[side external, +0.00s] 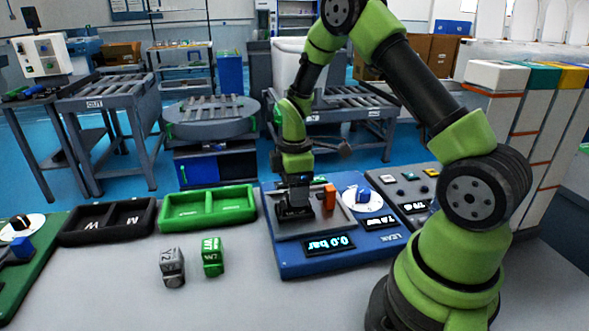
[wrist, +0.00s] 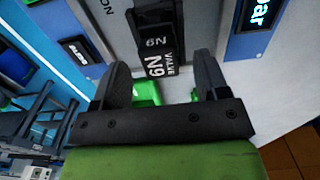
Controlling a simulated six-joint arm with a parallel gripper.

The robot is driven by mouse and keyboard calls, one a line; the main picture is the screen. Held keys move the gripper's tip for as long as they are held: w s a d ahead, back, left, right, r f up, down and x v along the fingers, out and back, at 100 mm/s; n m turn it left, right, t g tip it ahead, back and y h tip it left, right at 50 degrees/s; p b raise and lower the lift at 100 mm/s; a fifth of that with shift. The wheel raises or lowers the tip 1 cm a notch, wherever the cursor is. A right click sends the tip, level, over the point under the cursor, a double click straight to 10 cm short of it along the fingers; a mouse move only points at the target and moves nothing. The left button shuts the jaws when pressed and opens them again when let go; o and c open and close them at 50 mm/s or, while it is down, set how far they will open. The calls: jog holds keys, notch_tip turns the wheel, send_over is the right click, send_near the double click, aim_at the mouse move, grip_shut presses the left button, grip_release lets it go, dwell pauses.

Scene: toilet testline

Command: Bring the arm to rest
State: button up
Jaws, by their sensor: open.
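My gripper (side external: 294,208) points down over the grey tray (side external: 283,230) of the blue leak station (side external: 300,263). In the wrist view its two dark fingers are apart, and a dark valve block (wrist: 157,42) marked N9 shows between them, with a gap to each finger. I cannot tell how far the block lies beyond the fingertips. In the side view the block is hard to tell from the dark gripper. An orange part (side external: 330,197) stands just right of the gripper.
A grey block (side external: 172,268) and a green block (side external: 212,257) stand on the table to the left. Behind them are a black bin (side external: 108,237) and a green bin (side external: 209,223). A panel with buttons (side external: 403,188) is to the right.

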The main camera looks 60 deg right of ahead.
notch_tip(320, 180, up, 7)
jog(key=s+a+r+m+t, duration=0.25)
jog(key=a+r, duration=0.25)
jog(key=r, duration=0.3)
jog(key=s+a+r+m+t+y, duration=0.1)
jog(key=s+a+r+m+t, duration=0.1)
jog(key=s+a+r+m, duration=0.2)
jog(key=s+a+r+m+t+y, duration=0.1)
jog(key=s+a+r+m, duration=0.3)
jog(key=s, duration=0.5)
jog(key=shift+s+a+m+t, duration=0.3)
jog(key=shift+a+m+t, duration=0.25)
jog(key=shift+m+t, duration=0.5)
